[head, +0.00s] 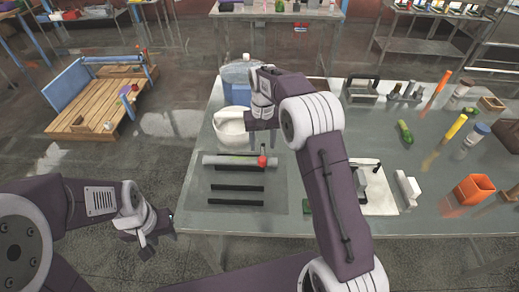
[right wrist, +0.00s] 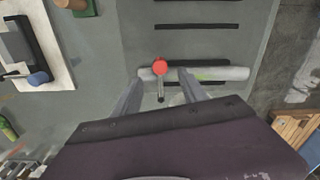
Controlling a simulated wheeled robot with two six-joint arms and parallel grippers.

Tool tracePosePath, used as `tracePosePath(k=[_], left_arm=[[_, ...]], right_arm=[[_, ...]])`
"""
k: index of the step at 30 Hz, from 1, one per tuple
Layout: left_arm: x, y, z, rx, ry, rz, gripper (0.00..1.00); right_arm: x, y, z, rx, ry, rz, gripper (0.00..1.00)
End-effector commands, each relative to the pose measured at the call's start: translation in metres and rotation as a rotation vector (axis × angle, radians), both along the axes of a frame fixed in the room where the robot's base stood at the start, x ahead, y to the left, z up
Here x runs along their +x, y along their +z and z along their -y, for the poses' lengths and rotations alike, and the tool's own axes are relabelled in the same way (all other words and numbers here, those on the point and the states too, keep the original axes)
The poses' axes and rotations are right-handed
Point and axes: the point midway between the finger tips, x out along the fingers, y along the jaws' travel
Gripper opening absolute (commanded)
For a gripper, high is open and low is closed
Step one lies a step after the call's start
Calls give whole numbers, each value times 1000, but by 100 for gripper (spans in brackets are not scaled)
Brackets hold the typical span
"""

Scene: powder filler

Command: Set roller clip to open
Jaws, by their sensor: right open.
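The roller clip shows as a red ball-like knob (head: 262,160) with a short dark stem, on a pale grey tube (head: 228,160) lying across a grey mat on the table. In the right wrist view the red knob (right wrist: 160,67) sits over the tube (right wrist: 219,74), its stem pointing down the picture. My right gripper (right wrist: 161,82) is open, with one finger on each side of the knob and stem; I see no clear contact. In the head view my right gripper (head: 262,117) is above and behind the clip. My left gripper (head: 155,238) hangs off the table's left front; its jaw state is unclear.
A white bowl (head: 229,127) and a clear blue container (head: 236,76) stand behind the tube. Black slots (head: 236,187) lie in front of it. A white board (head: 378,190) with a device, an orange box (head: 473,189) and a cucumber (head: 405,131) lie to the right.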

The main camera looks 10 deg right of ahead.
Motion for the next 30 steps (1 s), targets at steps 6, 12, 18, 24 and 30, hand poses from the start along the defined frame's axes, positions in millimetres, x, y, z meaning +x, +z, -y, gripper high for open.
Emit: tracePosePath(k=[6,12,18,24,30], left_arm=[[0,1,0,0,0,0,36],[0,10,0,0,0,0,36],[0,15,0,0,0,0,36],[0,15,0,0,0,0,36],[0,15,0,0,0,0,36]], right_arm=[[-1,-14,0,0,0,-2,50],[-1,-55,0,0,0,-3,50],[0,-84,0,0,0,0,50],[0,-91,0,1,0,3,50],[0,-91,0,1,0,3,28]])
